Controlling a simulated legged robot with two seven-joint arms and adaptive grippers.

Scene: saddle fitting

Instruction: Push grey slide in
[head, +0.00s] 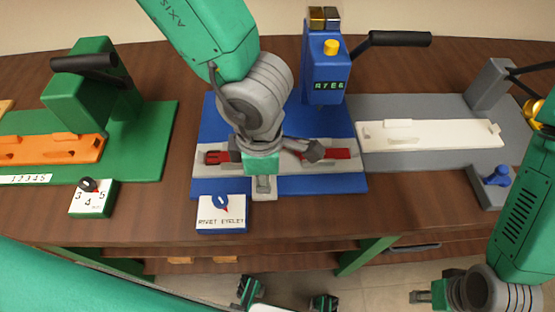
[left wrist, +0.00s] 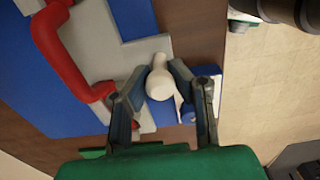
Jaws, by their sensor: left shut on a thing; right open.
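The grey slide (head: 345,169) lies across the blue base (head: 285,118) of the middle station in the head view. A tab (head: 264,187) sticks out from its near side. The red handle (left wrist: 70,50) stands on the slide in the left wrist view; in the head view my left arm hides its middle. My left gripper (left wrist: 157,82) has its two fingers on either side of a pale rounded knob (left wrist: 160,80) at the tab and is shut on it. My right gripper (head: 426,296) is open and empty at the lower right, away from the table.
A blue post (head: 327,75) with a yellow button and black lever stands behind the slide. A box with a blue dial (head: 222,213) sits in front. A green station with an orange piece (head: 60,149) is left; a grey station with a white piece (head: 430,136) is right.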

